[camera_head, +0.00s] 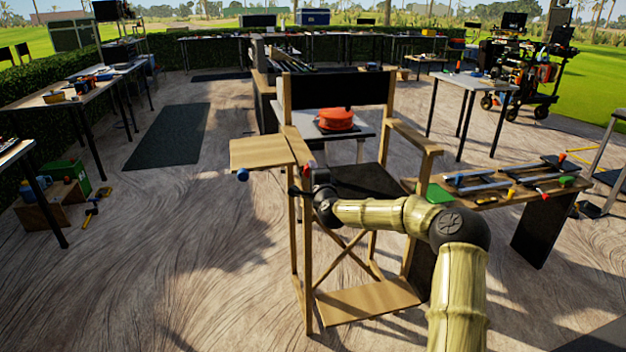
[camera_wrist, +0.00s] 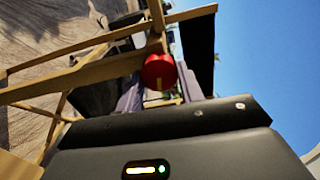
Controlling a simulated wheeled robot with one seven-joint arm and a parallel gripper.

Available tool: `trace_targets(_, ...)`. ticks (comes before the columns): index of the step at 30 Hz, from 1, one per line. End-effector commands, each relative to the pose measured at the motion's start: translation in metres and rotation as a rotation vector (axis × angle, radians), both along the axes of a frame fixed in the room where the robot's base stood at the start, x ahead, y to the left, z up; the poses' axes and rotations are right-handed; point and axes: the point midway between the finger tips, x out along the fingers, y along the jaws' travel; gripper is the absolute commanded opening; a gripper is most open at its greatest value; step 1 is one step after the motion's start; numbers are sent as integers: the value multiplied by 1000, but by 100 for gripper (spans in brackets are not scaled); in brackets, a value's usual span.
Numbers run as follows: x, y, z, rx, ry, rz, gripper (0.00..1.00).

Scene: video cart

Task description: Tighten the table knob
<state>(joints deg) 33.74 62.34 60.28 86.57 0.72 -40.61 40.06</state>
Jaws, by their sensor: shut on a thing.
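A tall wooden chair has a small side table (camera_head: 262,152) at its left arm. A red knob (camera_head: 308,169) is on the chair's frame beside the side table. In the wrist view the red knob (camera_wrist: 158,72) shows a yellow mark on its face. My gripper (camera_head: 308,184) is at the chair's left arm, with its two fingers on either side of the red knob, shut on it. The exact finger contact is partly hidden. A blue knob (camera_head: 243,175) is under the side table's front edge, apart from my gripper.
The chair's seat (camera_head: 356,180) and right arm (camera_head: 412,135) are close to my arm. A low bench (camera_head: 490,199) with clamps and tools stands at the right. An orange round case (camera_head: 336,119) sits on a table behind the chair. The paving at left is mostly clear.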

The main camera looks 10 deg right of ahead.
Motion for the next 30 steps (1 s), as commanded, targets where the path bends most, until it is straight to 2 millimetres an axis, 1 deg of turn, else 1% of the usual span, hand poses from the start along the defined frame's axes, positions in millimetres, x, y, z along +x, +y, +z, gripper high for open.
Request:
trace_targets(1, 0, -1, -4, 26, 5, -1, 14)
trace_targets(8, 0, -1, -3, 97, 11, -2, 14)
trace_targets(21, 0, -1, -3, 109, 13, -2, 14)
trace_targets(22, 0, -1, -3, 109, 13, -2, 41)
trace_targets(24, 0, -1, -3, 109, 13, -2, 55)
trace_targets(25, 0, -1, -3, 109, 13, -2, 59)
trace_targets(30, 0, 0, -2, 108, 11, -1, 59)
